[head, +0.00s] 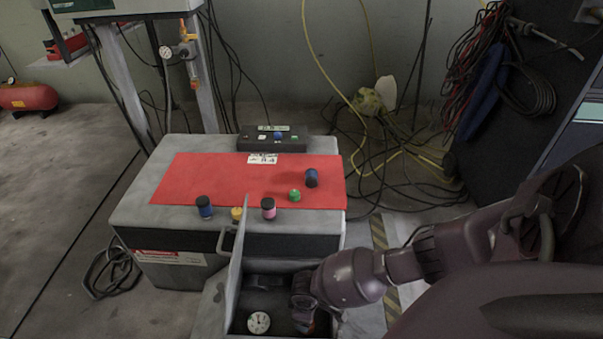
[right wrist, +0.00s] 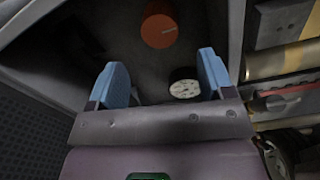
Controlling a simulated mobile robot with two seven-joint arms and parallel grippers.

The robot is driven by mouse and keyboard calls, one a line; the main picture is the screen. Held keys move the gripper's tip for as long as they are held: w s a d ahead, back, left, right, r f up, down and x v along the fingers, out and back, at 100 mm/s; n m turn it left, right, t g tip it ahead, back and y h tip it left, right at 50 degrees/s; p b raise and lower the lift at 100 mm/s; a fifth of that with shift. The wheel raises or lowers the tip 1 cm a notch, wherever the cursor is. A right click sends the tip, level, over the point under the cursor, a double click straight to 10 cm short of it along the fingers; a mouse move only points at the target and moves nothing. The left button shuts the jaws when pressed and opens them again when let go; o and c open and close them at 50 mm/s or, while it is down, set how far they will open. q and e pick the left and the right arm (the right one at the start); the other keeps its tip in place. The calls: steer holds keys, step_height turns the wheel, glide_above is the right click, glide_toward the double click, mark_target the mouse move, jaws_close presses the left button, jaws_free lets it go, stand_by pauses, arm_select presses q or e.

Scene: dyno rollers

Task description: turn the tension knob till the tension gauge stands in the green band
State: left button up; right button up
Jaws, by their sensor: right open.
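The tension gauge (head: 258,322), a round white dial, sits in the open compartment at the front of the grey cabinet. It also shows in the right wrist view (right wrist: 184,88), near the right finger; its needle and green band are too small to read. The tension knob (right wrist: 160,30) is an orange-red disc with a pale line, ahead of my right gripper. My right gripper (right wrist: 161,62) is open, its blue fingers apart and short of the knob with nothing between them. In the head view my right gripper (head: 303,308) is down inside the compartment. My left gripper is out of view.
An upright panel (head: 236,262) borders the compartment on the left. Cables (head: 400,150) lie behind. Compartment walls are close around my right gripper.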

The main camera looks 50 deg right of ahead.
steer(key=f+b, duration=0.1)
steer(key=f, duration=0.3)
steer(key=f+b, duration=0.1)
steer(key=f, duration=0.1)
steer(key=shift+s+f+b, duration=0.3)
steer(key=shift+f, duration=0.35)
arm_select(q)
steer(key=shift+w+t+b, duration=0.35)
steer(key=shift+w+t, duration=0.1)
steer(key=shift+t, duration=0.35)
arm_select(e)
steer(key=shift+w+f, duration=0.3)
steer(key=shift+c, duration=0.2)
steer(key=c, duration=0.9)
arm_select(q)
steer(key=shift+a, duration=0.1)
arm_select(e)
steer(key=shift+d, duration=0.1)
